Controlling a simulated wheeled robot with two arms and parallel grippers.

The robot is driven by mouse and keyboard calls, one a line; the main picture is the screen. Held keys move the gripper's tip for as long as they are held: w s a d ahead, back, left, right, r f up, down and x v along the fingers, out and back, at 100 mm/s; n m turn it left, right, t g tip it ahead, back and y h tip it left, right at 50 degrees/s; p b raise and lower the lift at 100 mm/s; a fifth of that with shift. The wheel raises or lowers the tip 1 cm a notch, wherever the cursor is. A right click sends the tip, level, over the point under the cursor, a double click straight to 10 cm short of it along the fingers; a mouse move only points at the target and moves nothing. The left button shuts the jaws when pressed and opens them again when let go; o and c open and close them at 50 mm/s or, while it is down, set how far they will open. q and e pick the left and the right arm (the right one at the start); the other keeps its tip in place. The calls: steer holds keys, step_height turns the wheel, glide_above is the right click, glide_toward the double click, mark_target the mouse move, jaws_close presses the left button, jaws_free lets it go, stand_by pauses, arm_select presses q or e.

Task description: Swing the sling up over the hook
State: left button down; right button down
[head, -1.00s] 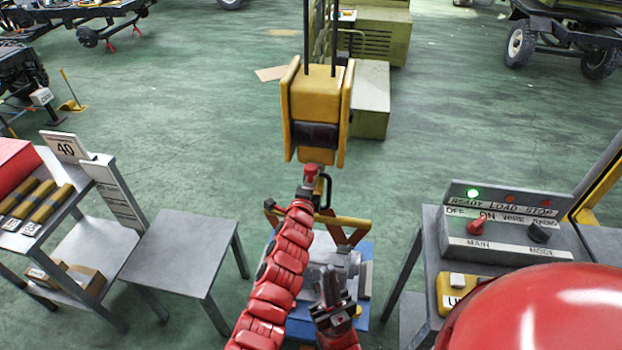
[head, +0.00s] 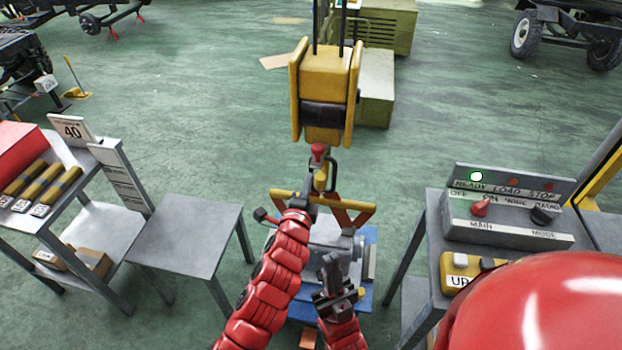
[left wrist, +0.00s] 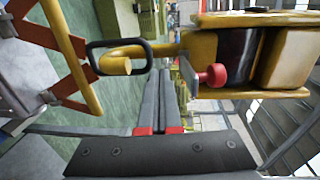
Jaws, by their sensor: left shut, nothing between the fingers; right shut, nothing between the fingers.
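The yellow hoist block (head: 326,92) hangs at the centre, with a yellow hook (head: 321,178) below it and a red knob (head: 318,151) at the hook's top. The sling's dark oblong link (head: 334,174) is at the hook. In the left wrist view the link (left wrist: 91,57) appears to loop around the hook's curved end (left wrist: 116,66). The sling's yellow bar and orange legs (head: 350,215) hang below. My left gripper (head: 300,198) is shut and empty, just below and left of the hook. My right gripper (head: 330,266) is shut and empty, lower down.
A grey machine part (head: 325,235) sits on a blue base (head: 368,264) under the sling. A bare grey table (head: 190,240) and a shelf (head: 105,215) stand left. A control box (head: 508,222) and a yellow pendant (head: 460,270) are on the right table. My red body covers the lower right.

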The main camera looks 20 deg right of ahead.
arm_select(q)
steer(key=shift+s+a, duration=0.25)
steer(key=shift+s, duration=0.25)
steer(key=shift+r, duration=0.15)
steer(key=shift+a, duration=0.1)
